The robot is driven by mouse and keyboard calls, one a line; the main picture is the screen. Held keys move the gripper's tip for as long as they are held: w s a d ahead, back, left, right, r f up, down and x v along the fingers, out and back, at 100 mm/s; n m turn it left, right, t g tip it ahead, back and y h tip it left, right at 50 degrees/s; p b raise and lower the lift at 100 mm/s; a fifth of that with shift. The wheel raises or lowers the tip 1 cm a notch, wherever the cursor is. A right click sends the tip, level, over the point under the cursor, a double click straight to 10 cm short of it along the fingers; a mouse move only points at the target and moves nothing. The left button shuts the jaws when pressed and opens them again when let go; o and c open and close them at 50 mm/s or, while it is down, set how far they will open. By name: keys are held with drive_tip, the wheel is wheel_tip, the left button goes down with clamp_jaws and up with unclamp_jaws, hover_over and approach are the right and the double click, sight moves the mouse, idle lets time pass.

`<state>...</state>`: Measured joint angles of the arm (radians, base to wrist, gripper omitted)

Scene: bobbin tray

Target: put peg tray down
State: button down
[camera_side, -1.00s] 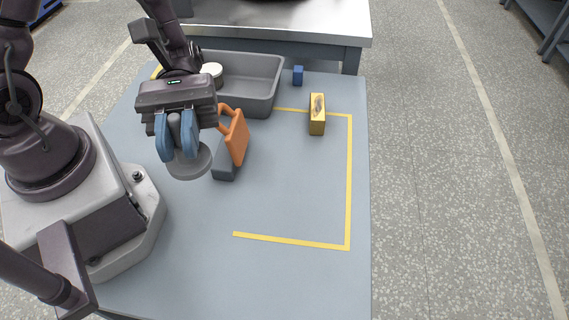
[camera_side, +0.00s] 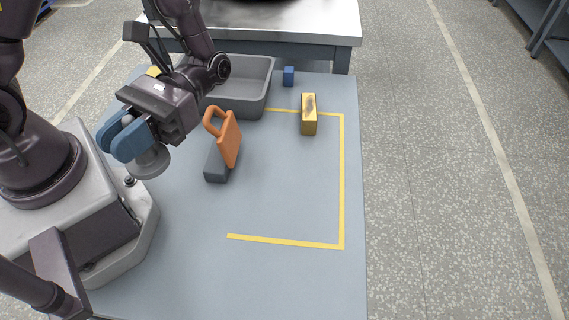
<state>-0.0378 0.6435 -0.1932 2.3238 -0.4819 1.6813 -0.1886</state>
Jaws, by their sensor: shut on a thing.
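My gripper (camera_side: 128,138) has blue fingers and hangs at the left of the table, in front of my base. It is shut on a grey round dish-like piece (camera_side: 152,163), which I take to be the peg tray. The piece juts out below and to the right of the fingers. It is tilted and appears held above the table. The fingers and the gripper body hide much of it, so I cannot see any pegs.
An orange piece with a loop handle (camera_side: 229,142) leans at a dark grey block (camera_side: 217,168). A grey bin (camera_side: 262,92) stands at the back. A yellow block (camera_side: 309,122) and small blue block (camera_side: 288,76) lie right of it. The yellow-taped area (camera_side: 342,190) is mostly clear.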

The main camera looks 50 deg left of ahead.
drive_tip(key=w+a+f+m+t+y, duration=0.3)
drive_tip(key=w+a+m+t+y, duration=0.55)
drive_tip(key=m+y, duration=0.95)
drive_tip(key=w+d+r+m+t+y, duration=0.1)
drive_tip(key=w+d+r+m+t, duration=0.15)
drive_tip(key=w+t, duration=0.35)
drive_tip(key=w+d+r+m+t+y, duration=0.2)
drive_tip(key=w+r+m+t, duration=0.15)
drive_tip(key=w+t, duration=0.25)
drive_tip(key=w+d+r+m+t+y, duration=0.1)
drive_tip(key=w+d+r+m+t, duration=0.1)
drive_tip(key=w+d+m+t, duration=0.3)
drive_tip(key=shift+n, duration=0.4)
drive_tip(key=shift+w+a+f, duration=0.1)
drive_tip(key=shift+a+f, duration=0.3)
drive_tip(key=shift+f, duration=3.5)
drive_tip(key=shift+w+a+f, duration=0.15)
drive_tip(key=shift+a+f, duration=0.25)
drive_tip(key=shift+f, duration=3.5)
drive_tip(key=shift+w+a+f, duration=0.1)
drive_tip(key=shift+a+f, duration=0.3)
drive_tip(key=shift+f, duration=3.5)
drive_tip(key=c, duration=1.1)
unclamp_jaws()
drive_tip(key=shift+f, duration=0.1)
